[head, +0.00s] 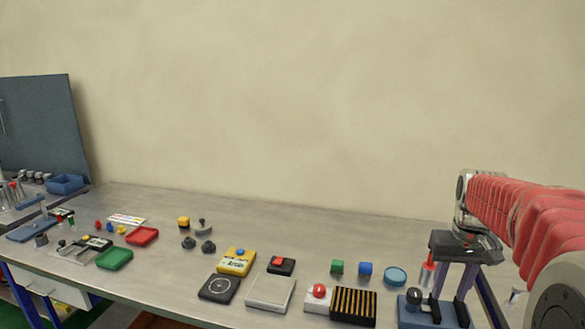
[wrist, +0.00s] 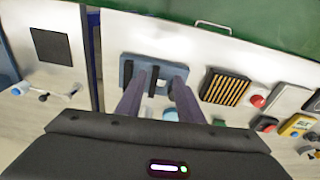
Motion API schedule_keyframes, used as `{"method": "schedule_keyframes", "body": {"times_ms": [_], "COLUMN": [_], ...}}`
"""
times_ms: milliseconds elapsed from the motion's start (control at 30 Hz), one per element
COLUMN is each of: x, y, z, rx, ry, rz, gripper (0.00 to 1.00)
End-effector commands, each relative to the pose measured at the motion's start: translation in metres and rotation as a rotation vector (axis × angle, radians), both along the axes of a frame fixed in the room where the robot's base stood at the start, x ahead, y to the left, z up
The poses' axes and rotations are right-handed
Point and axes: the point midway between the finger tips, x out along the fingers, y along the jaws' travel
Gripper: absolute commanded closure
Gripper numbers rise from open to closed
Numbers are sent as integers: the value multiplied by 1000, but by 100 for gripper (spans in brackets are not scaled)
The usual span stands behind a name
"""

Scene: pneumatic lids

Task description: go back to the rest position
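My gripper (head: 451,287) is at the right end of the workbench, pointing down, with its two purple-grey fingers apart. In the wrist view my gripper (wrist: 159,78) shows a clear gap between the fingers and nothing held. The fingertips are over or just beside a blue fixture (head: 455,314) with a black knob. This blue fixture also shows in the wrist view (wrist: 157,65), with dark parts visible beyond and between the fingers. I cannot tell how far above it the tips are. My red-sleeved arm reaches in from the right edge of the head view.
A red-handled tool (head: 428,270) stands close beside my gripper. A black-and-yellow slatted block (head: 354,306), a red button box (head: 318,298) and a blue round dish (head: 395,276) are to its left. Further left are a yellow box (head: 237,262) and trays. The bench's back strip is clear.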

Motion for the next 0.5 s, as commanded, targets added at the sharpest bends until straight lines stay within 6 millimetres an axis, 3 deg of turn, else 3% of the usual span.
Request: {"method": "schedule_keyframes", "body": {"times_ms": [500], "x": [-83], "y": [86], "z": [-4], "rx": [-17], "ry": [-121], "rz": [0], "gripper": [66]}}
